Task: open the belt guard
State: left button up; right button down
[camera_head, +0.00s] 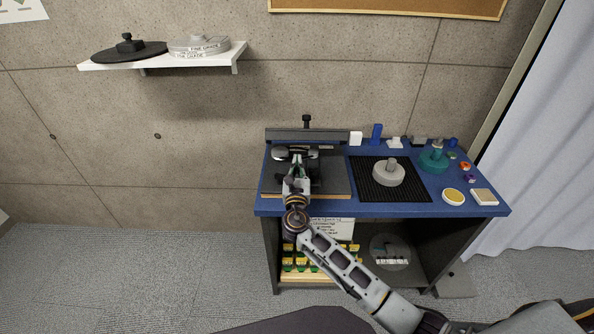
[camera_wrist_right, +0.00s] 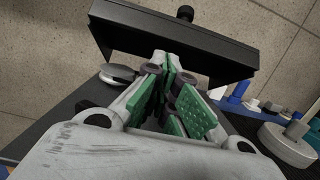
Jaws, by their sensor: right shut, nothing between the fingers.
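The belt guard looks to be the long dark grey cover (camera_head: 335,136) along the back edge of the blue bench, with a black knob (camera_head: 306,121) behind it. In the right wrist view the cover (camera_wrist_right: 205,52) spans the top, its front face in shadow. My right gripper (camera_head: 298,157) is over the left machine, in front of the cover. In the wrist view its green-padded fingers (camera_wrist_right: 166,65) are together and empty, their tips close to the cover's lower edge. I cannot tell whether they touch it. My left gripper is not in view.
A round metal disc (camera_head: 283,154) lies left of my gripper. To the right, a grey lap (camera_head: 388,178) sits on a black ribbed mat (camera_head: 414,193). Small blue, white and teal items crowd the bench's right side. A wall shelf (camera_head: 220,57) holds more laps.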

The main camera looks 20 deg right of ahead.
jog(key=x, duration=0.3)
jog(key=shift+w+d+r, duration=0.1)
jog(key=shift+w, duration=0.2)
jog(key=shift+x, duration=1.2)
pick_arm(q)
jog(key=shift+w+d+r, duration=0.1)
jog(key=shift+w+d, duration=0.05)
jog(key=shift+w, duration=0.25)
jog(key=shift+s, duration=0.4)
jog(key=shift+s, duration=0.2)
